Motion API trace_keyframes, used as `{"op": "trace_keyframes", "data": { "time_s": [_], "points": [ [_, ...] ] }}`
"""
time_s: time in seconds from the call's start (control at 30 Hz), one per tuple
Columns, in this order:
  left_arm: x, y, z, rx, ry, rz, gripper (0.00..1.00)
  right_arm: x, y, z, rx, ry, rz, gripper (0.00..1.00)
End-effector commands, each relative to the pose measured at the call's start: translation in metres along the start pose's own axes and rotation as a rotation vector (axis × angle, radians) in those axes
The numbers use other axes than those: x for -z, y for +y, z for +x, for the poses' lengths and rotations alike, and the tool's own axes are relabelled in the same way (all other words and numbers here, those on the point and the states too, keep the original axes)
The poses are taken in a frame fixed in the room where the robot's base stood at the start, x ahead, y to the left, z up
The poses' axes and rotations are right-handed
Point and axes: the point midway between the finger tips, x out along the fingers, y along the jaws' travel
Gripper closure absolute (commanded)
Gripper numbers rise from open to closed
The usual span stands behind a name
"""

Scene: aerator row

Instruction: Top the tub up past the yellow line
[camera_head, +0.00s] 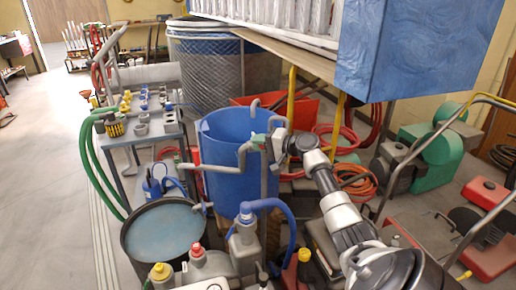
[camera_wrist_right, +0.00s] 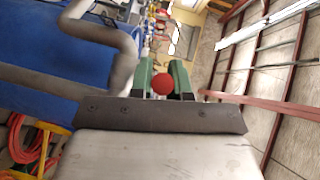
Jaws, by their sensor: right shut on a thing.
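A tall blue tub (camera_head: 222,135) stands in the middle of the head view. A bent grey pipe (camera_head: 215,168) runs across its front; a grey bend also shows in the wrist view (camera_wrist_right: 105,35). My right gripper (camera_head: 258,143) is at the tub's right rim, near the pipe's end. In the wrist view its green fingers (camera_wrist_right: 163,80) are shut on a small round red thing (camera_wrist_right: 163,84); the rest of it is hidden. I see no yellow line on the tub, and its water level is hidden. My left gripper is not in view.
A dark round drum (camera_head: 165,232) with bluish contents stands in front. Bottles, including a red-capped one (camera_head: 197,256), and a blue hose (camera_head: 270,205) crowd the foreground. A cart (camera_head: 140,135) stands left; a blue overhead box (camera_head: 410,45) is upper right. Floor (camera_head: 40,170) is clear at left.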

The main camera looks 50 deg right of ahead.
Motion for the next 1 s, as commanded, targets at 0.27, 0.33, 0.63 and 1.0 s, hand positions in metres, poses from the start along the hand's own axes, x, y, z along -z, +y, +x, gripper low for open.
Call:
{"op": "trace_keyframes", "data": {
  "time_s": [0.27,0.33,0.63,1.0],
  "points": [
    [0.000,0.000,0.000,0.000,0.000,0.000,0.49,0.001,-0.002,-0.001,0.003,-0.002,-0.002,1.00],
    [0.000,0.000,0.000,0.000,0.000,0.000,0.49,0.001,-0.002,-0.001,0.003,-0.002,-0.002,1.00],
    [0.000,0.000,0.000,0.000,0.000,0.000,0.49,0.000,-0.001,0.000,0.002,-0.002,-0.002,0.58],
    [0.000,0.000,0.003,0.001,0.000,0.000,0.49,0.000,0.001,-0.026,-0.002,-0.002,-0.002,0.58]
  ]
}}
